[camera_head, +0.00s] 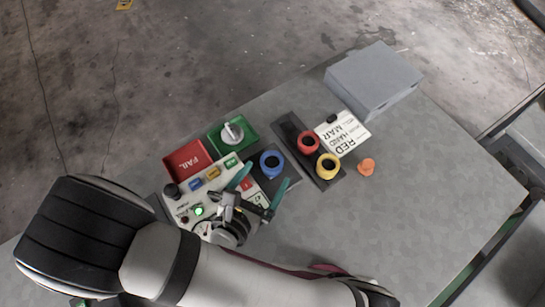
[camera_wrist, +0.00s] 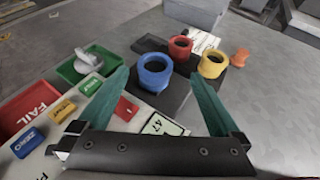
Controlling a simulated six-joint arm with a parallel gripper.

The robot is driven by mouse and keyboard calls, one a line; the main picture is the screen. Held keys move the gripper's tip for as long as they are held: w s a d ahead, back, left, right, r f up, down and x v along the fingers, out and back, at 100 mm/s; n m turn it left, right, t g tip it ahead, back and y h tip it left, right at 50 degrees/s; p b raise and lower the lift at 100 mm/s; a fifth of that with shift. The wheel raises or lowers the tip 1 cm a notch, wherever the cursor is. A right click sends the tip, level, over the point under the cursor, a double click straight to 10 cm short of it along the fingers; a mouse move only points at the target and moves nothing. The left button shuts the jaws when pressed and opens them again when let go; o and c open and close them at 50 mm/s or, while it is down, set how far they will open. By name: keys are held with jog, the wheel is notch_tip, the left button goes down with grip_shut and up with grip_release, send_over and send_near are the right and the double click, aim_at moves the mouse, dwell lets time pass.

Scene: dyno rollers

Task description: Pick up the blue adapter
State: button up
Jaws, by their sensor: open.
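The blue adapter (camera_head: 271,163) is a ring with a dark hole, standing on a dark block beside the white control panel in the head view. In the wrist view the blue adapter (camera_wrist: 155,71) stands upright ahead, between the lines of my two fingers and beyond their middle. My gripper (camera_head: 263,184) is open and empty, with teal fingers spread wide. In the wrist view my gripper (camera_wrist: 160,78) shows one finger left of the adapter and one right of it. The fingers appear apart from it; their exact height over it is hard to tell.
A red adapter (camera_head: 308,141) and a yellow adapter (camera_head: 328,166) stand on a dark rack to the right. A white card (camera_head: 343,131), an orange piece (camera_head: 366,167) and a grey box (camera_head: 374,78) lie beyond. A red FAIL tray (camera_head: 187,159) and green tray (camera_head: 250,128) are behind the panel.

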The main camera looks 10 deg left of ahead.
aim_at(276, 155)
jog(key=x, duration=0.6)
jog(key=shift+w+a+f, duration=0.15)
jog(key=shift+w+a, duration=0.1)
jog(key=shift+a, duration=0.05)
jog(key=c, duration=1.5)
